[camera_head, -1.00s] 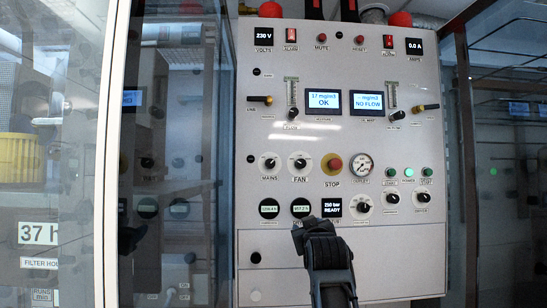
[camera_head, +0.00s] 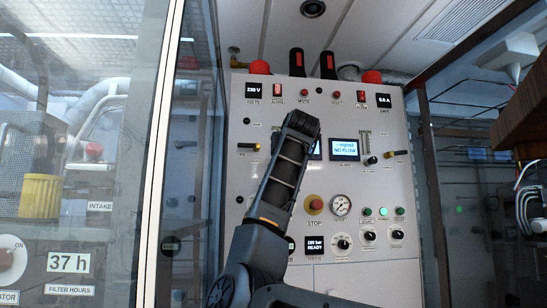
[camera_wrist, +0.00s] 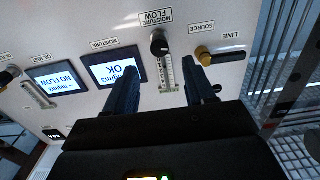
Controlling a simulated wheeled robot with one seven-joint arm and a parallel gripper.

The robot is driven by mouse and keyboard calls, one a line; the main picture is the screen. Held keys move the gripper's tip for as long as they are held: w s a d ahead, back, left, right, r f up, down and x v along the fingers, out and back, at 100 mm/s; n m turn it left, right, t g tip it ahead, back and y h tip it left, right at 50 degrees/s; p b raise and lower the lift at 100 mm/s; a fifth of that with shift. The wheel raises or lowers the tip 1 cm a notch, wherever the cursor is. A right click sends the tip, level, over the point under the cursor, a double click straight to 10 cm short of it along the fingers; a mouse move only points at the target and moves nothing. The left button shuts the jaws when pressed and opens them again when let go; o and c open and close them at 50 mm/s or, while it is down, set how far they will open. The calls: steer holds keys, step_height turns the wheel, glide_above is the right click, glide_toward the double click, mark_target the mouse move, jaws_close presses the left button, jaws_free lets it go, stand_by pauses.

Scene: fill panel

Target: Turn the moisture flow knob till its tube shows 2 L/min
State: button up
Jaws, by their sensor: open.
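In the wrist view, which shows the panel upside down, the black moisture flow knob (camera_wrist: 159,43) sits by its "MOISTURE FLOW" label. Its clear scaled flow tube (camera_wrist: 165,75) runs from the knob toward my gripper; the reading is too small to tell. The moisture display (camera_wrist: 112,70) reads "OK", its number partly covered by a finger. My gripper (camera_wrist: 161,66) is open and empty, its fingers either side of the tube, short of the knob in the picture. In the head view my arm hides the moisture knob and tube.
A brass-and-black source lever (camera_wrist: 220,54) sits close beside one finger. The oil mist display (camera_wrist: 57,77) reads "NO FLOW", with its own tube (camera_wrist: 38,95) and knob (camera_head: 371,160). A red stop button (camera_head: 315,205) and gauge (camera_head: 340,205) are lower. Glass doors (camera_head: 85,200) stand left.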

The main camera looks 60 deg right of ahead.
steer(key=p+x, duration=0.2)
steer(key=x, duration=0.5)
steer(key=shift+w+d, duration=0.1)
steer(key=shift+w, duration=0.05)
steer(key=shift+c, duration=0.3)
jaws_close()
steer(key=shift+n+p, duration=0.3)
steer(key=shift+n, duration=0.1)
steer(key=n+p, duration=0.3)
steer(key=n, duration=0.5)
steer(key=shift+f+n, duration=0.1)
steer(key=shift+n, duration=0.2)
steer(key=shift+w, duration=0.1)
stand_by(0.3)
